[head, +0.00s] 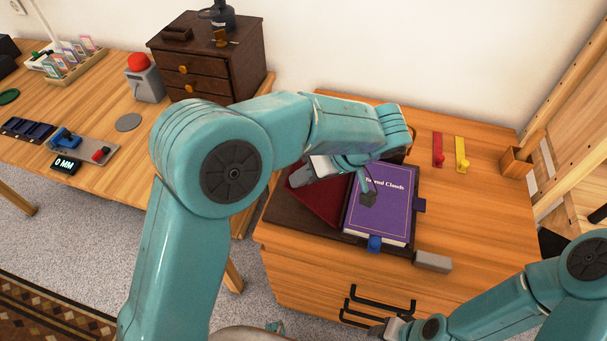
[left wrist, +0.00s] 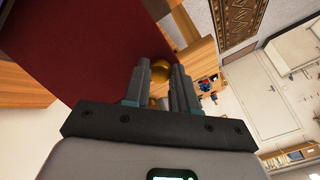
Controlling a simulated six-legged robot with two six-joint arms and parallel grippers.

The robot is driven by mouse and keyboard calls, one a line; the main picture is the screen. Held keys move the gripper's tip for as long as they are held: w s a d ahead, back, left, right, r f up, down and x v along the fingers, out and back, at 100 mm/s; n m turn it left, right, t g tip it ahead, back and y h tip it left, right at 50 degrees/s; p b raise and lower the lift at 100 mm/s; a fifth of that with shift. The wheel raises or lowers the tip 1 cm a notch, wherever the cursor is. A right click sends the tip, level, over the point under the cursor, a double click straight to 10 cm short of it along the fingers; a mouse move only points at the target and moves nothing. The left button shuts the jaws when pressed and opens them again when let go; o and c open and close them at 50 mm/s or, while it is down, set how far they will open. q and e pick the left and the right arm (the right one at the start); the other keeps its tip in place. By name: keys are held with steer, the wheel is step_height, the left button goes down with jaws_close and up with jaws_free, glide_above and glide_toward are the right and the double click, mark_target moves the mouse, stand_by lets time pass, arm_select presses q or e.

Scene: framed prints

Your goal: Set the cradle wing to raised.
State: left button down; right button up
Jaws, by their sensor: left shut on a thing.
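The book cradle has a dark brown base (head: 275,212) on the wooden cabinet. Its dark red wing (head: 326,203) is at the left, beside a purple book (head: 380,215) with a pale title. My left arm reaches over it, and my left gripper (head: 300,179) is at the wing's far left part. In the left wrist view the gripper (left wrist: 166,88) is shut on a round brass knob (left wrist: 161,70), next to the red wing (left wrist: 95,40). The wing looks tilted, but its exact angle is unclear. My right gripper (head: 388,329) is low by the drawer handles, its jaws unclear.
A grey block (head: 432,262) lies at the cabinet's front edge. A blue clip (head: 375,243) is at the book's lower edge. Red (head: 438,150) and yellow (head: 461,155) strips and a wooden box (head: 516,162) are at right. The cabinet top between them is clear.

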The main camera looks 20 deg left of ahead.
arm_select(q)
steer(key=shift+d+f, duration=0.2)
steer(key=c, duration=0.9)
jaws_free()
steer(key=shift+d, duration=0.1)
steer(key=shift+r, duration=0.2)
steer(key=p+v, duration=0.2)
steer(key=v, duration=1.4)
